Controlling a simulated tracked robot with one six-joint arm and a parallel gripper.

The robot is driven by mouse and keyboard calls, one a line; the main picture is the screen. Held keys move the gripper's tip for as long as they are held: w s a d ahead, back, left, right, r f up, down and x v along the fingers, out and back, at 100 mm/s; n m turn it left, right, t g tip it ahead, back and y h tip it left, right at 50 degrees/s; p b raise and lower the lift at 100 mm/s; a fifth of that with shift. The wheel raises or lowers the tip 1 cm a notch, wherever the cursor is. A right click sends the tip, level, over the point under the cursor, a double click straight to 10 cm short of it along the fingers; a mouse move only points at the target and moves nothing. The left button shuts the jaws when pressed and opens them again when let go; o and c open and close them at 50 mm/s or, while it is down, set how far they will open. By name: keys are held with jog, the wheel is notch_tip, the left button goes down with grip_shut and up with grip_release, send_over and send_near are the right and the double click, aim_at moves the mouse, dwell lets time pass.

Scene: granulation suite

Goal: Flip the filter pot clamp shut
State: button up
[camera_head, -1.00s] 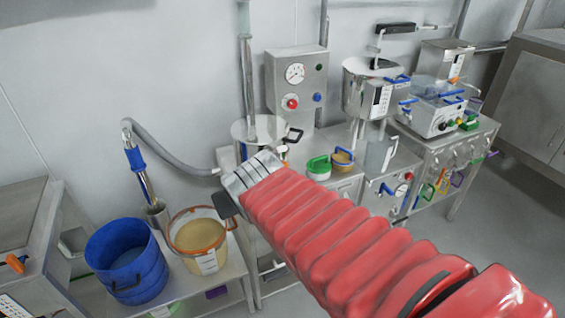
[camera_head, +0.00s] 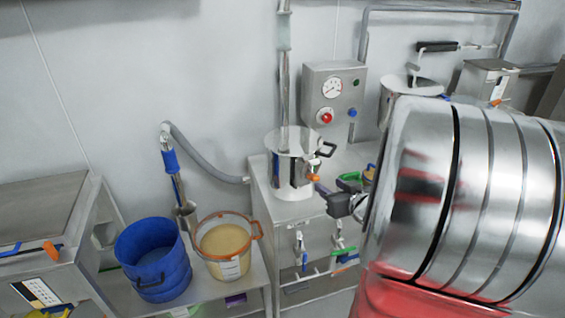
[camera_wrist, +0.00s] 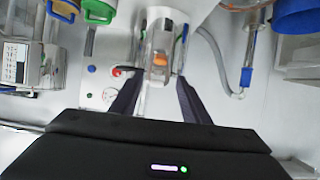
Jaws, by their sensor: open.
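The filter pot (camera_head: 288,160) is a shiny steel vessel with a flat round lid, on a steel bench below a vertical column. An orange clamp handle (camera_head: 313,178) sticks out from its front right side; I cannot tell the clamp's exact angle. A black handle is on the pot's right.
A gauge panel (camera_head: 334,92) with red and blue knobs stands behind the pot. At left are a blue bucket (camera_head: 154,262), an orange-rimmed tub (camera_head: 257,231) of tan powder and a grey hose (camera_head: 205,154). Green-handled items (camera_head: 348,182) are close right of the gripper.

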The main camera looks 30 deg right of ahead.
aim_at(317, 177)
dwell(0.4)
jog(key=shift+x, duration=6.9)
jog(key=shift+c, duration=0.5)
grip_shut()
